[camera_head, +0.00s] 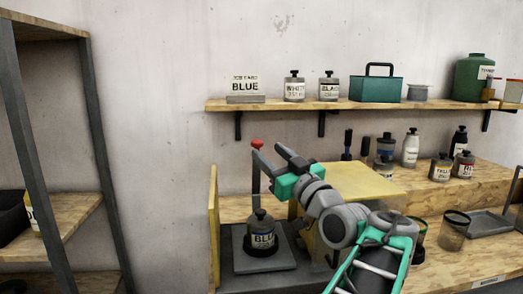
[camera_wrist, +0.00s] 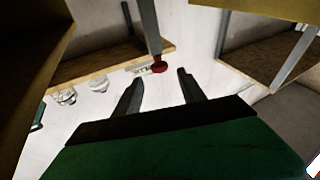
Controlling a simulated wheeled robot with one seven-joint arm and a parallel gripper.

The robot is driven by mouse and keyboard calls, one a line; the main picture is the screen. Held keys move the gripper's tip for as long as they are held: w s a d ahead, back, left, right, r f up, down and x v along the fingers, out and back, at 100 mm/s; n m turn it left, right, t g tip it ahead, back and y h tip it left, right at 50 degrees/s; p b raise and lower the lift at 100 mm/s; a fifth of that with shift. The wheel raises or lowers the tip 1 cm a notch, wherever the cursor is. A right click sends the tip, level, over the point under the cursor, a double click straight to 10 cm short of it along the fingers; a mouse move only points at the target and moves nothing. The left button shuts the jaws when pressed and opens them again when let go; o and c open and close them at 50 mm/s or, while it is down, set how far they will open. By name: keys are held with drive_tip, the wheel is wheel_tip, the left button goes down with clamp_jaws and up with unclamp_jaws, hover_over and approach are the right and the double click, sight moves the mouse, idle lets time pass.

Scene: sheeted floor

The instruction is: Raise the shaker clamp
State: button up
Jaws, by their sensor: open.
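The shaker clamp shows as a red knob (camera_head: 257,143) on a grey upright rod above the shaker. A bottle labelled BLUE (camera_head: 262,238) stands upright on the grey shaker plate (camera_head: 284,263), below the rod. Whether the clamp touches the bottle's cap I cannot tell. My gripper (camera_head: 268,152) is open and empty, with its fingertips close to the knob. In the wrist view the red knob (camera_wrist: 158,65) and its grey rod (camera_wrist: 148,25) appear in the gap between the fingertips (camera_wrist: 159,78). Contact with the knob is not visible.
Yellowish panels (camera_head: 213,230) (camera_head: 365,182) flank the shaker. A wall shelf (camera_head: 350,105) behind holds bottles, a teal box (camera_head: 377,89) and a green jug (camera_head: 470,78). A rack (camera_head: 95,120) stands at left.

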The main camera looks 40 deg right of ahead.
drive_tip(key=shift+s+a+f, duration=0.1)
drive_tip(key=shift+s+a, duration=0.05)
drive_tip(key=shift+s, duration=0.35)
